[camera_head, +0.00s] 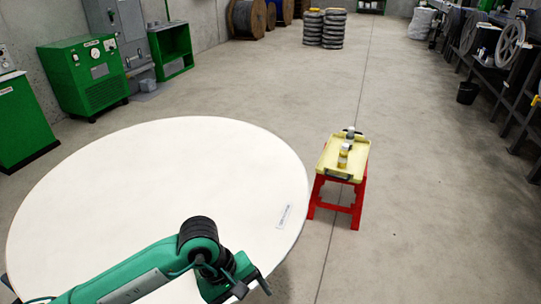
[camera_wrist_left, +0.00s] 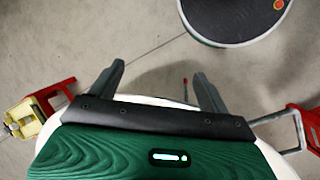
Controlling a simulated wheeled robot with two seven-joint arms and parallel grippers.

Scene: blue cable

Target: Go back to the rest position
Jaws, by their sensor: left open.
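My left arm comes in from the lower left in the head view, over the near part of the round white table (camera_head: 150,200). My left gripper (camera_head: 255,288) is near the table's right front edge, partly cut by the frame bottom. In the left wrist view the two fingers of this gripper (camera_wrist_left: 159,70) stand wide apart with nothing between them but distant floor. My right arm and gripper are not in view. No blue cable shows in either view.
A red stool (camera_head: 338,195) with a yellow tray (camera_head: 342,155) holding small items stands right of the table. Green machines (camera_head: 85,75) stand at the back left, and dark racks (camera_head: 500,60) line the right. The tabletop is bare except for a small label (camera_head: 284,216). Open floor lies beyond.

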